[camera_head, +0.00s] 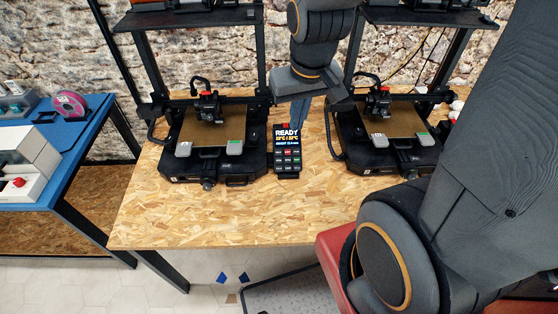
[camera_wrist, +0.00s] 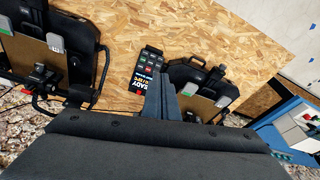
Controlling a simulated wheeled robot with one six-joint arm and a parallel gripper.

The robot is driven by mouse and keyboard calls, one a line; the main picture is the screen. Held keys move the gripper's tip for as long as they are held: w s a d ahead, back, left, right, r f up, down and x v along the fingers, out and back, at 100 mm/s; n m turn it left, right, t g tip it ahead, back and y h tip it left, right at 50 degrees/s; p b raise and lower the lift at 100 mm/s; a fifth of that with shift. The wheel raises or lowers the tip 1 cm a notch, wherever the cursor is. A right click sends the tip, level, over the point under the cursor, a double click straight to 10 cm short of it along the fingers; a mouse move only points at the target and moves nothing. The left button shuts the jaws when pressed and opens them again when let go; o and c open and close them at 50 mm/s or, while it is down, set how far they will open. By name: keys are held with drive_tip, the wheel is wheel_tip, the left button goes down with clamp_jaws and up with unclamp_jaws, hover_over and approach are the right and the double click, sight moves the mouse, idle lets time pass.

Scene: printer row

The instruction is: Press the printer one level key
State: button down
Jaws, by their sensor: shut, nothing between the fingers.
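A black control panel (camera_head: 287,162) stands on the wooden table between two printers. Its screen reads READY with two temperature readings, and small keys, some red and green, sit below. The key labels are too small to read, so I cannot tell which is the level key. The left printer (camera_head: 207,138) and the right printer (camera_head: 387,125) flank the panel. My gripper (camera_head: 302,124) is shut and empty, reaching down behind the panel's upper right edge. In the wrist view the panel (camera_wrist: 149,66) appears upside down, and my fingers (camera_wrist: 161,80) overlap its screen side. Contact cannot be told.
The wooden table (camera_head: 240,220) is clear in front of the printers. A blue table (camera_head: 75,160) at the left holds a pink spool (camera_head: 70,104) and a white machine (camera_head: 25,160). A stone wall stands behind. My arm fills the right side of the head view.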

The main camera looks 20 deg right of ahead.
drive_tip(key=shift+f, duration=0.1)
wheel_tip(320, 180, down, 11)
drive_tip(key=g+b, duration=0.1)
drive_tip(key=b, duration=0.9)
drive_tip(key=shift+w, duration=0.2)
